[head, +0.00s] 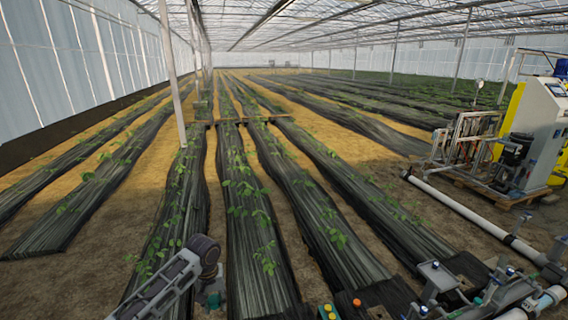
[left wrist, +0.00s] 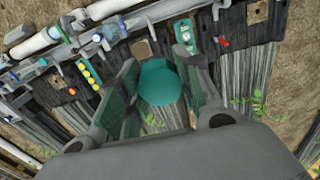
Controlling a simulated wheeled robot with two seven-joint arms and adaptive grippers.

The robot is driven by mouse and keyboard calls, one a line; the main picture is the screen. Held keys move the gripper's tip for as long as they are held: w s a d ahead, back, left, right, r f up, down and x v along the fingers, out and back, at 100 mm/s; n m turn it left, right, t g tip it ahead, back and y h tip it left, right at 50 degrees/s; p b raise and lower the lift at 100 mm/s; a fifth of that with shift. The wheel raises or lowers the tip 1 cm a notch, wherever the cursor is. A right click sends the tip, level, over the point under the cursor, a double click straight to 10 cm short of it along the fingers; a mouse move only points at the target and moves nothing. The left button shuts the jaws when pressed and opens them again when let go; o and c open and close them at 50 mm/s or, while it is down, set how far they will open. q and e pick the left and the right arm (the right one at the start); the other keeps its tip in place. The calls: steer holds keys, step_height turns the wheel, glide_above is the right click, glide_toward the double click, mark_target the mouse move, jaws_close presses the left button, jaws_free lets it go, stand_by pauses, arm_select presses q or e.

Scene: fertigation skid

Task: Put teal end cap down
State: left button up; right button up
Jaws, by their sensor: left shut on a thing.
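The teal end cap (left wrist: 160,82) is a round, smooth piece between the two fingers in the left wrist view. My left gripper (left wrist: 158,92) is shut on it, with a green-padded finger on each side. In the head view my left gripper (head: 212,292) is at the bottom, left of centre, pointing down. A bit of teal shows at its lower end there, but I cannot tell whether it is the cap or a finger pad. My right gripper is not in view.
A green strip with yellow pieces (left wrist: 88,75), a green block (left wrist: 184,36) and a red piece (left wrist: 224,42) lie beyond the fingers. White pipe with blue-topped valves (head: 438,276) is at bottom right. Black-covered plant rows (head: 258,270) run away; a machine (head: 535,125) stands right.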

arm_select(q)
steer(key=s+r+m, duration=0.2)
steer(key=s+r, duration=0.3)
steer(key=s, duration=0.1)
steer(key=shift+s+d+r+m, duration=0.2)
steer(key=shift+s+d+m, duration=0.05)
steer(key=shift+s+m, duration=0.15)
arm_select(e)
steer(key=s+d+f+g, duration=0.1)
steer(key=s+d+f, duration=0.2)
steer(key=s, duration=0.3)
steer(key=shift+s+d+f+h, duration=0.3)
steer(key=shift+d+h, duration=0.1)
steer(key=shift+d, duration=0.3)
arm_select(q)
steer(key=shift+d, duration=0.1)
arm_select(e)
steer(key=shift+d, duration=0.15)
